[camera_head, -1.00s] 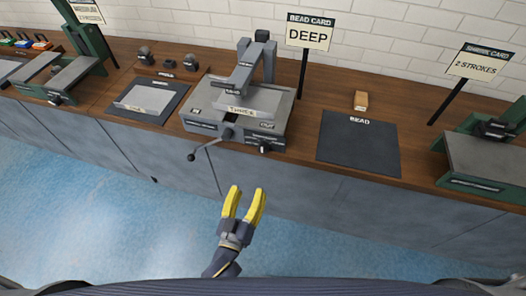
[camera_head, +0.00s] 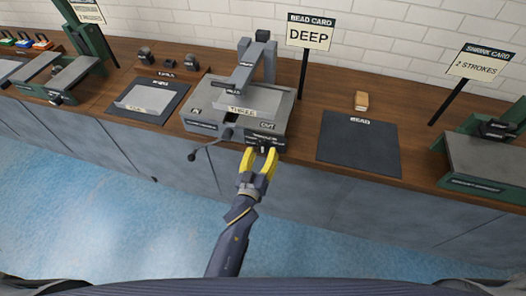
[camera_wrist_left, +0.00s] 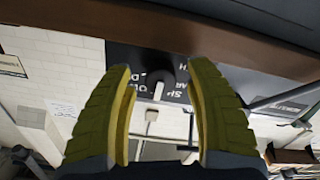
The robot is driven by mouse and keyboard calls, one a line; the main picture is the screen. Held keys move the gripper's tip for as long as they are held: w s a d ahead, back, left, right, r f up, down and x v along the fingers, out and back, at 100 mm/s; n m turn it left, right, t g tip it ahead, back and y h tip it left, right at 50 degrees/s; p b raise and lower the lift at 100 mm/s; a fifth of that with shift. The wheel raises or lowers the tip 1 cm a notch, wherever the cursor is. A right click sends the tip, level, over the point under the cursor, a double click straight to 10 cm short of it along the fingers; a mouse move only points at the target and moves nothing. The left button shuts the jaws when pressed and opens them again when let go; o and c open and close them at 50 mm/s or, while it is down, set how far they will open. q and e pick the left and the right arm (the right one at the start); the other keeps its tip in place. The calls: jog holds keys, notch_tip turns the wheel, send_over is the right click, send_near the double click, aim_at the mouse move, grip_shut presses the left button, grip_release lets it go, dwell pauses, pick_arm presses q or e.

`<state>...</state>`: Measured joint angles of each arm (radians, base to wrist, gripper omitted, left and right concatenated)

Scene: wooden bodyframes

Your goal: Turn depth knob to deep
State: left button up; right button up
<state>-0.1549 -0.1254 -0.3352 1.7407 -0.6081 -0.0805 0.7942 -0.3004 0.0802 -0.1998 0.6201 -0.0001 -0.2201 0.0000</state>
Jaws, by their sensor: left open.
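The depth knob (camera_head: 263,147) is a small dark knob on the front right of the grey bead machine (camera_head: 275,110). In the left wrist view the black knob (camera_wrist_left: 159,76) with a pale pointer sits in front of a dark lettered panel (camera_wrist_left: 140,60). My left gripper (camera_head: 261,153) is open with yellow fingers at the machine's front. Its fingers (camera_wrist_left: 160,68) stand on either side of the knob, with a gap on both sides. The bead card (camera_head: 310,34) reads DEEP. My right gripper is not in view.
Green machines stand at both sides. The floor in front of the bench is clear.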

pick_arm(q)
jog(key=shift+w+d, duration=0.15)
jog(key=shift+w, duration=0.4)
jog(key=shift+c, duration=0.4)
grip_shut()
